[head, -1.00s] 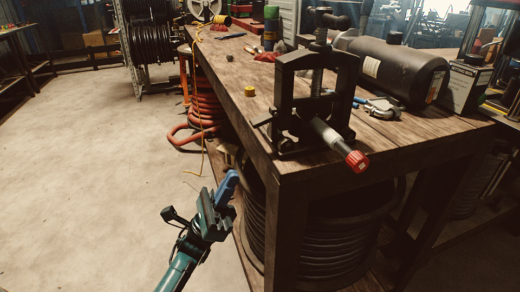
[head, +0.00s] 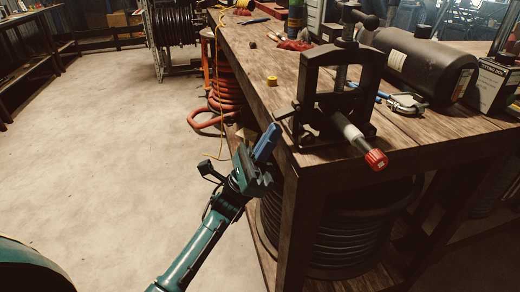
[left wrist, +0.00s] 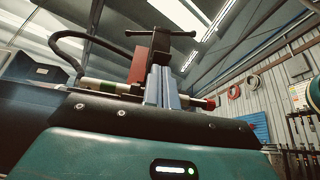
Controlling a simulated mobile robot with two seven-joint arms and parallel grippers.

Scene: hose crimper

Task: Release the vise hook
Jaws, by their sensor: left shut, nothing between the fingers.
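The black vise (head: 312,82) stands upright on the near corner of the wooden bench. A pale hose end with a red fitting (head: 376,159) sticks out of its front. A small dark lever, which may be the hook (head: 284,116), juts from the vise's lower left side. My left gripper (head: 272,130) is shut and empty, its blue fingers pointing up at the bench's left edge, just below and left of that lever. A gap to the lever cannot be judged. In the left wrist view the fingers (left wrist: 160,88) point up towards the vise's T-shaped top (left wrist: 160,33). My right gripper is not in view.
The wooden bench (head: 240,62) runs away to the back. A yellow roll (head: 272,80) lies left of the vise. A dark cylinder (head: 420,68) and a box (head: 492,85) stand right. Coiled hose (head: 330,235) lies under the bench. The floor at left (head: 90,150) is clear.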

